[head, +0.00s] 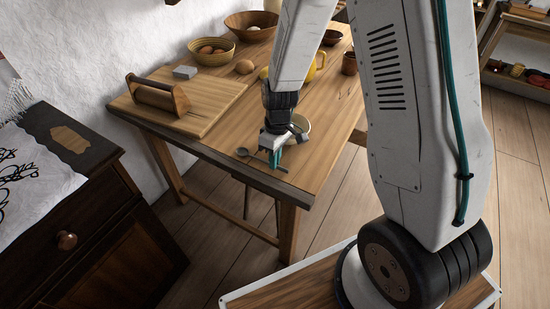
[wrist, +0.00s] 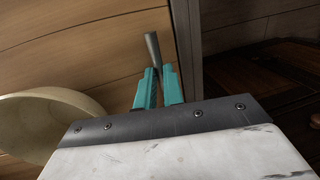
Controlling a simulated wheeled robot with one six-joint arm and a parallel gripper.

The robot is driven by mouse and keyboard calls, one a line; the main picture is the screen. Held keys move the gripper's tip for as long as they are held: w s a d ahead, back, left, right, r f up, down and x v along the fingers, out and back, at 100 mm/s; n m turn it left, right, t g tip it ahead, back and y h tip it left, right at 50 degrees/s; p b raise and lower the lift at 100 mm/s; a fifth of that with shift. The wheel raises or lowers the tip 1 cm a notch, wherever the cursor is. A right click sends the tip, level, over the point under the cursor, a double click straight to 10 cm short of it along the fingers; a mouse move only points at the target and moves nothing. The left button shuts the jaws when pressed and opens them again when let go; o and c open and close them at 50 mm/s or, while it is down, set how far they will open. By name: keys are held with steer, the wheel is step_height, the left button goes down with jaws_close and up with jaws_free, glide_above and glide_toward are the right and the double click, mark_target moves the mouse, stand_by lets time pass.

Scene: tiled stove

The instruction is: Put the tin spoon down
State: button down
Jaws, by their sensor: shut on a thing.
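The grey tin spoon (head: 242,152) shows in the head view close to the table's near edge, its bowl end to the left of my gripper (head: 275,158). In the wrist view my gripper's teal fingers (wrist: 158,86) are shut on the spoon (wrist: 152,46), and one grey end sticks up past them. The spoon is low over the wooden table (head: 312,165); I cannot tell whether it touches the top. The rest of the spoon is hidden by the fingers.
A cream bowl (head: 301,124) stands right behind my gripper and shows at left in the wrist view (wrist: 42,122). A cutting board (head: 212,98) with a wooden holder (head: 158,96) lies to the left.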

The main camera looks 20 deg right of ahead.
steer(key=c, duration=1.5)
jaws_free()
steer(key=shift+f, duration=0.1)
step_height(320, 180, up, 12)
steer(key=w+d, duration=0.2)
steer(key=s+r+m+t, duration=0.1)
steer(key=s+r+m, duration=0.2)
steer(key=s+r, duration=1)
steer(key=shift+s+d+r+m+t+h, duration=0.25)
steer(key=shift+s+r+m, duration=0.55)
steer(key=shift+s, duration=1.15)
steer(key=shift+s+d+r+m+t+h, duration=0.25)
steer(key=shift+s+r+m, duration=0.55)
steer(key=shift+s, duration=1.1)
steer(key=shift+s+d+r+m+t+h, duration=0.25)
steer(key=shift+s+r+m, duration=0.25)
steer(key=shift+s+r, duration=1)
steer(key=shift+s+f, duration=0.45)
steer(key=shift+f, duration=0.05)
